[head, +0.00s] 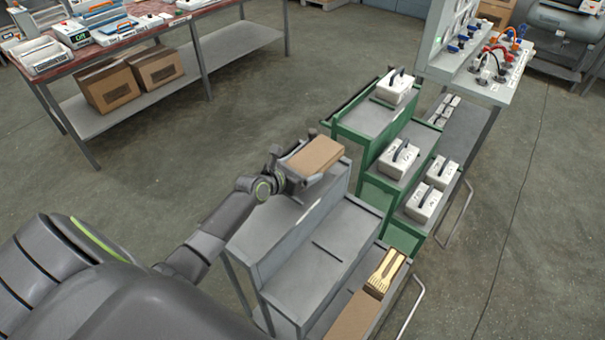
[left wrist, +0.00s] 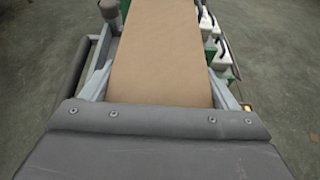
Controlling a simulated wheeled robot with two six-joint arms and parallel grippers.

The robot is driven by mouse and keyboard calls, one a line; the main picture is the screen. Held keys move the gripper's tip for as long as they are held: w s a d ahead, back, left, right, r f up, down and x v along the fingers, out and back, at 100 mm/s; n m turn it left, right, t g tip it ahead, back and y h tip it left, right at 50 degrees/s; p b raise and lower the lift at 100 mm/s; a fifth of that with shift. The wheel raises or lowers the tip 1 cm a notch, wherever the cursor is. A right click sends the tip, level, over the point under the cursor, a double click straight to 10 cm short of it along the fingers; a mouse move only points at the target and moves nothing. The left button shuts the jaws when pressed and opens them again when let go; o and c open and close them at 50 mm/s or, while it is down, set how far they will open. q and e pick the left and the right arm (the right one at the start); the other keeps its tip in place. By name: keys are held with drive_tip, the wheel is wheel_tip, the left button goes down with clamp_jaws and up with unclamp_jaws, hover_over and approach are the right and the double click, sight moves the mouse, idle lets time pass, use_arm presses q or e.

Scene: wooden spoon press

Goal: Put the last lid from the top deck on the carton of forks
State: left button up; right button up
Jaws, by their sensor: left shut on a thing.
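My left gripper (head: 300,177) is shut on a brown cardboard lid (head: 317,154) at the top deck (head: 310,217) of the grey stepped cart. The lid lies flat and long between the fingers in the left wrist view (left wrist: 162,55). I cannot tell whether it still touches the deck. The carton of forks (head: 387,272) stands on the lowest deck at the right, open at the top with pale wooden forks showing. A brown closed carton or lid (head: 352,318) lies in front of it on that deck. My right gripper is not in view.
A green stepped cart (head: 365,120) with white handled boxes (head: 398,158) stands just behind the grey cart. A red-topped table (head: 120,38) with devices and two brown boxes (head: 108,86) below is at the back left. The grey middle deck (head: 325,245) is bare.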

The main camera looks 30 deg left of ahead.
use_arm(q)
wheel_tip(320, 180, up, 6)
drive_tip(key=shift+s+f, duration=0.1)
drive_tip(key=shift+f, duration=0.1)
